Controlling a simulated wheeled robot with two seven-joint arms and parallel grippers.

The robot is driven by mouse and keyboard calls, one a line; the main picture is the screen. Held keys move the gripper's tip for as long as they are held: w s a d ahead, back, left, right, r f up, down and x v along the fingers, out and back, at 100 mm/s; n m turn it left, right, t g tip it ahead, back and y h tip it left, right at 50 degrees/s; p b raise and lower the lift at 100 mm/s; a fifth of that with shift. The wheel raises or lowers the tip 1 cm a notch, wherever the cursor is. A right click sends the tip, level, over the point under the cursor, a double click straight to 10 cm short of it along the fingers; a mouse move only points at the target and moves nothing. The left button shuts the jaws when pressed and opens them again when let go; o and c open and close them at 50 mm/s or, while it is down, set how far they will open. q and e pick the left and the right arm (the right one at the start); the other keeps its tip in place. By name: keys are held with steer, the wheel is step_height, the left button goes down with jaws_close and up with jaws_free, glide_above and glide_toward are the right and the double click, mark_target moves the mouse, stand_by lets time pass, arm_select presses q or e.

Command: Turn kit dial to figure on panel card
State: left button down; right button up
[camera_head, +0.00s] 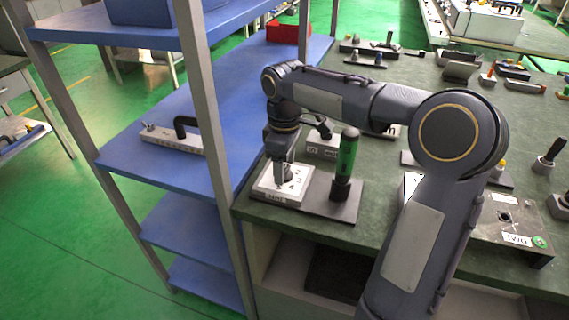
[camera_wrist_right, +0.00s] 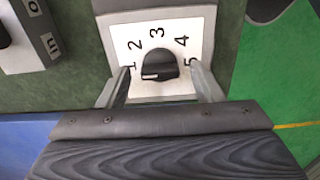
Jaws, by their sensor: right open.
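The kit dial is a black knob (camera_wrist_right: 160,67) on a white plate (camera_wrist_right: 198,30) printed with the figures 1 to 5. A white mark shows at the knob's lower left in the right wrist view. In the head view the plate (camera_head: 268,188) sits on the left of a grey base at the bench's near left corner. My right gripper (camera_head: 283,178) is over the dial; its open fingers (camera_wrist_right: 159,72) stand on either side of the knob, with gaps visible. A panel with a white card (camera_head: 517,239) lies at right; its print is unclear. My left gripper is out of view.
A green cylinder (camera_head: 346,158) stands upright on the same base, right of the dial. A small lettered box (camera_head: 322,146) is behind it. A blue shelf rack (camera_head: 150,110) stands close on the left. Several tools and blocks lie on the green bench (camera_head: 425,85).

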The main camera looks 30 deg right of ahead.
steer(key=c, duration=1)
steer(key=shift+r+m+p, duration=0.15)
steer(key=shift+m+p, duration=0.45)
steer(key=shift+m, duration=0.2)
steer(key=shift+m+p, duration=0.65)
steer(key=shift+m, duration=0.55)
steer(key=shift+m+p, duration=0.9)
steer(key=shift+m, duration=1.6)
